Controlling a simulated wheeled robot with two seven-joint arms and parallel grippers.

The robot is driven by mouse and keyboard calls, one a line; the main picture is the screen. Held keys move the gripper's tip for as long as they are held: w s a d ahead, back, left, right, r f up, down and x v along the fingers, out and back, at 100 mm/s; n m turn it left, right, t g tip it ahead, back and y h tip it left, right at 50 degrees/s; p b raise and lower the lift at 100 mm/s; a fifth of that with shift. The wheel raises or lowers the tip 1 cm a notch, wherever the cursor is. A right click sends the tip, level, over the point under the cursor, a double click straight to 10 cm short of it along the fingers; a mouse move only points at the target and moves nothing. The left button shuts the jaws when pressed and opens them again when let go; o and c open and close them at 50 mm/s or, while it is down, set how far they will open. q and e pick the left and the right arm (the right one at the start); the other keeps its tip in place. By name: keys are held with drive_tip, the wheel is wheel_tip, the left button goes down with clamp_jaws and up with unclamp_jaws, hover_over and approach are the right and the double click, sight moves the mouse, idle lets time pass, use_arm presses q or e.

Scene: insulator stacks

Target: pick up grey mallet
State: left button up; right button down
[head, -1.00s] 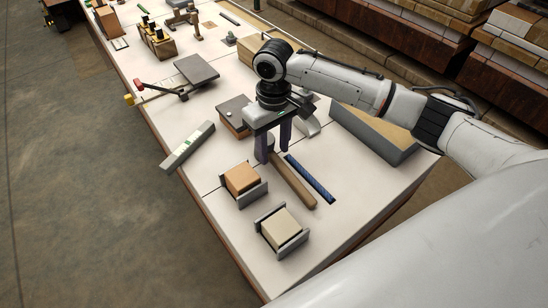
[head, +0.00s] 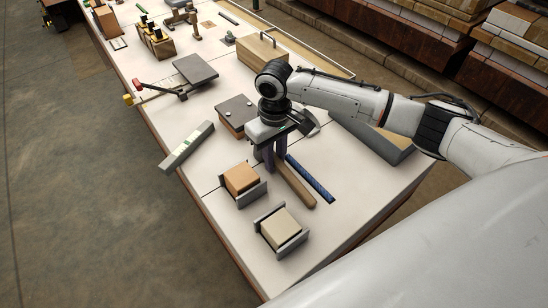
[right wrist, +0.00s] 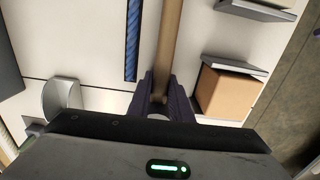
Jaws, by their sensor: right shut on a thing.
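The mallet shows mainly as a brown wooden handle (head: 297,188) lying on the white table. Its near end points toward the lower right of the head view. My right gripper (head: 274,162) points down over the handle's far end, and its dark fingers are shut on it. In the right wrist view the handle (right wrist: 169,45) runs up from between the fingers (right wrist: 160,103). A small grey patch shows between the fingers; the mallet's head is mostly hidden. I cannot tell any gap between mallet and table. My left gripper is not in view.
A blue strip (head: 310,178) lies close beside the handle. An orange-brown block (head: 241,178) and a cream block (head: 281,228) stand in grey holders at the near left. A grey-topped box (head: 236,112) and a grey-walled tray (head: 372,141) are nearby. The near right tabletop is clear.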

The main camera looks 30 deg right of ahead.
wheel_tip(320, 180, up, 10)
drive_tip(key=shift+r, duration=0.1)
idle(0.4)
